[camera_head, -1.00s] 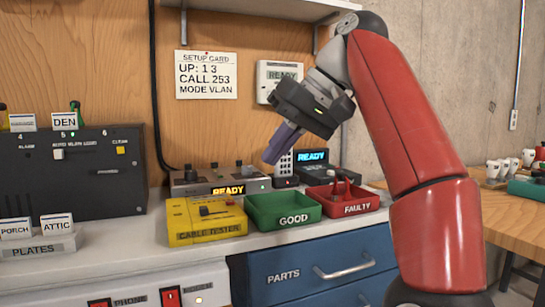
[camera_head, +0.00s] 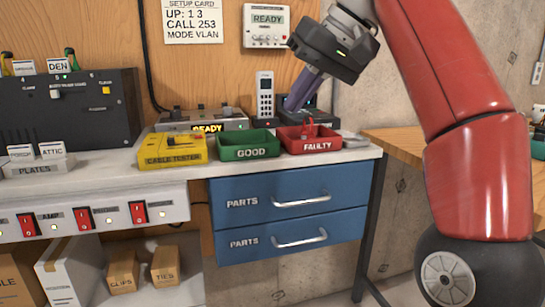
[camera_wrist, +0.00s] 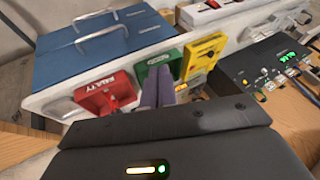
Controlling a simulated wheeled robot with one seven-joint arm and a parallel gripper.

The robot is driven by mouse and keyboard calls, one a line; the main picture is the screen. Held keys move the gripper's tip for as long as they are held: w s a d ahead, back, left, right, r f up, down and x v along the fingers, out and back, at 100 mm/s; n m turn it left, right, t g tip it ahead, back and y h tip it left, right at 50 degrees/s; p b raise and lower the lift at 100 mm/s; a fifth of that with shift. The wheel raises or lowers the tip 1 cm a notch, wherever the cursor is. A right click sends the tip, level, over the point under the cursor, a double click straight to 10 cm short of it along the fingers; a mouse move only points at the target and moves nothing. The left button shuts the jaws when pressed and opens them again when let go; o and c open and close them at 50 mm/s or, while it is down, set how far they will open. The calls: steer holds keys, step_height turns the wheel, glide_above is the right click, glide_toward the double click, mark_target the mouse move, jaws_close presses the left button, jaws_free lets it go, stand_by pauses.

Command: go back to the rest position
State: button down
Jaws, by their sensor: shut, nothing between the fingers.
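My gripper (camera_head: 300,98) is shut and empty, with its purple fingers pointing down and to the left. In the head view it hangs in front of the back wall, above and behind the red FAULTY tray (camera_head: 296,149). The fingers also show in the wrist view (camera_wrist: 158,90), where they overlap the space near the green tray. My red arm reaches in from the right side of the head view.
The bench holds a green GOOD tray (camera_head: 238,155), a yellow cable tester (camera_head: 172,161), a black panel (camera_head: 60,109), a plate holder (camera_head: 40,168) and a handset (camera_head: 265,95). Blue drawers (camera_head: 255,222) sit below. A wooden table (camera_head: 405,144) stands at right.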

steer(key=s+a+f+m+t+h, duration=0.1)
steer(key=s+a+f+h, duration=0.25)
steer(key=f, duration=0.45)
steer(key=s+d+f+m+h, duration=0.1)
steer(key=s+d+f, duration=0.3)
steer(key=f, duration=0.5)
steer(key=s+d+f+m+t, duration=0.1)
steer(key=s+d+f, duration=0.4)
steer(key=f, duration=0.5)
steer(key=s+d+f+m+h, duration=0.1)
steer(key=s+d+f, duration=0.4)
steer(key=f, duration=0.4)
steer(key=shift+s+d+f+t+h, duration=0.15)
steer(key=shift+s+d+t+h, duration=0.15)
steer(key=shift+d+h, duration=0.1)
